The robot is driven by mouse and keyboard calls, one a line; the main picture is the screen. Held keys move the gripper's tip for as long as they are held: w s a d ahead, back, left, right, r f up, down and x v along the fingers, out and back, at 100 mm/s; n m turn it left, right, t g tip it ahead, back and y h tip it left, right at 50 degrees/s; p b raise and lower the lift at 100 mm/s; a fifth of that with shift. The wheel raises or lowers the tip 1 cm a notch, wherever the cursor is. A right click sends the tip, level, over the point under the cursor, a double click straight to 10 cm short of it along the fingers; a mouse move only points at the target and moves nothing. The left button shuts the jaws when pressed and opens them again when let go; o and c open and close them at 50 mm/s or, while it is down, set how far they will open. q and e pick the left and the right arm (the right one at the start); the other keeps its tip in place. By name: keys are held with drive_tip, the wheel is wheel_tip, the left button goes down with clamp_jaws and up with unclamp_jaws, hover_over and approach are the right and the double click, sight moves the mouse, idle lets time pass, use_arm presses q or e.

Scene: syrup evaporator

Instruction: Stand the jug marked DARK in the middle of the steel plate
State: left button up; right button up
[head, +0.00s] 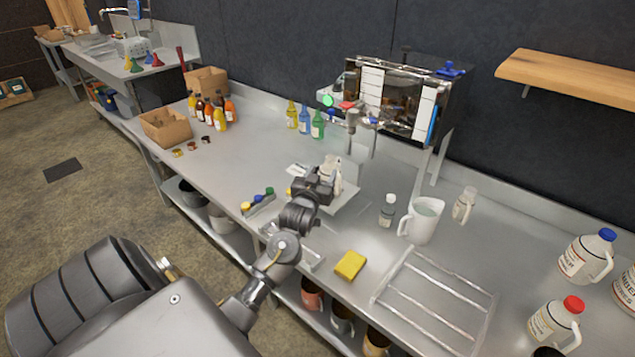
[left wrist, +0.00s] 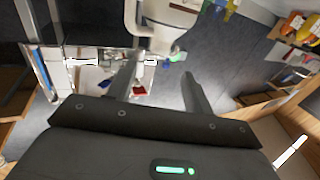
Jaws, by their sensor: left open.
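A small pale jug (head: 333,170) stands upright near the middle of the bench, on or just over a light steel plate (head: 347,197) below the evaporator. My gripper and arm hide part of it, and I cannot read its marking. My left gripper (head: 326,178) is beside the jug. In the left wrist view, its two fingers (left wrist: 160,90) are spread with nothing between them. The pale jug (left wrist: 165,25) lies just beyond the fingertips there, apart from them as far as I can tell. My right gripper is in neither view.
The steel evaporator (head: 400,95) stands behind. A white pitcher (head: 423,220), a small bottle (head: 388,211) and a clear jar (head: 464,205) stand to the right. A yellow sponge (head: 350,265) and wire rack (head: 435,300) lie in front. Capped jugs (head: 585,256) are far right.

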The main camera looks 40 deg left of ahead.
use_arm(q)
drive_tip(key=v, duration=0.3)
drive_tip(key=shift+s+d, duration=0.15)
drive_tip(key=shift+s, duration=0.25)
